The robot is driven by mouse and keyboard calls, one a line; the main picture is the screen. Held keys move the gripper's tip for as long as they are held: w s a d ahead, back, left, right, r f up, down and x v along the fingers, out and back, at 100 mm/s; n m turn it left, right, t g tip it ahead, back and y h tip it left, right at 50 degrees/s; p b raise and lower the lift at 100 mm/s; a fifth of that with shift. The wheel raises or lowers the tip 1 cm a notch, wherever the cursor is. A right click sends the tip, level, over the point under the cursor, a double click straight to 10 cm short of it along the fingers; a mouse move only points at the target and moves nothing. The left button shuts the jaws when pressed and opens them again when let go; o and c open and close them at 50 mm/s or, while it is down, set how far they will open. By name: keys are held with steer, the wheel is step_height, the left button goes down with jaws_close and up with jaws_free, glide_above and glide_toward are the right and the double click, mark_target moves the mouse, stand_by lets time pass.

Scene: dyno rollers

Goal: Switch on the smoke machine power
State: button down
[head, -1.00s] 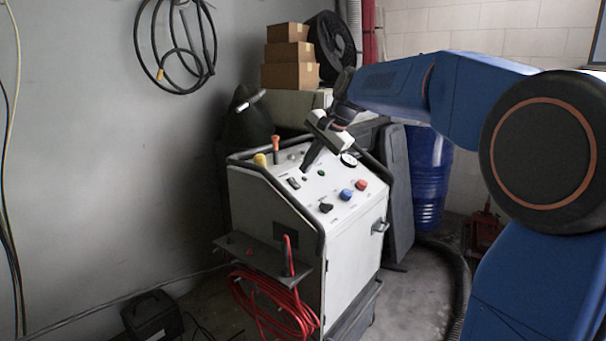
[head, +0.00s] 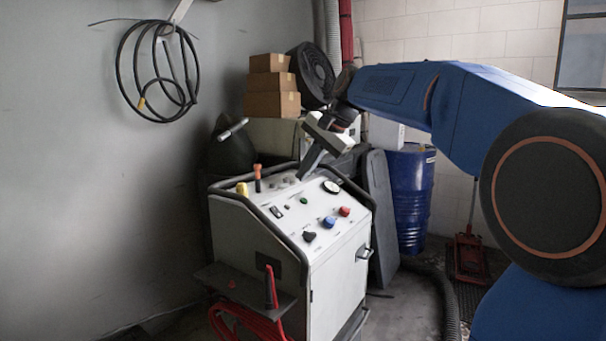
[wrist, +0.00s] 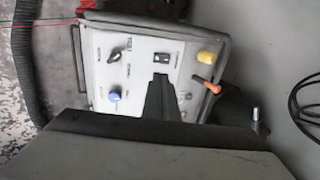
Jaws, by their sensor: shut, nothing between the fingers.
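The smoke machine (head: 338,270) is a white cabinet with a sloped control panel, standing left of centre in the head view. A small black rocker switch (head: 277,211) is on the panel's left part; it also shows in the wrist view (wrist: 161,58). Its on or off position is too small to tell. My gripper (head: 301,177) is shut and empty, pointing down above the panel's rear part, apart from the switch. In the wrist view the dark fingers (wrist: 160,82) cover part of the panel just below the switch.
The panel bears a black knob (head: 309,237), blue knob (head: 330,222), red knob (head: 345,211), green button (head: 303,201), gauge (head: 331,187), yellow knob (head: 242,189) and upright orange lever (head: 258,172). A black tube rail edges it. Boxes (head: 272,104) and a blue barrel (head: 410,200) stand behind.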

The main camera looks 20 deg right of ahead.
mark_target(273, 207)
steer(key=shift+w+a+r+t, duration=0.3)
steer(key=shift+w+a+r, duration=0.05)
steer(key=shift+w+r, duration=0.1)
steer(key=shift+f, duration=0.1)
steer(key=x, duration=1.4)
steer(key=shift+a, duration=0.15)
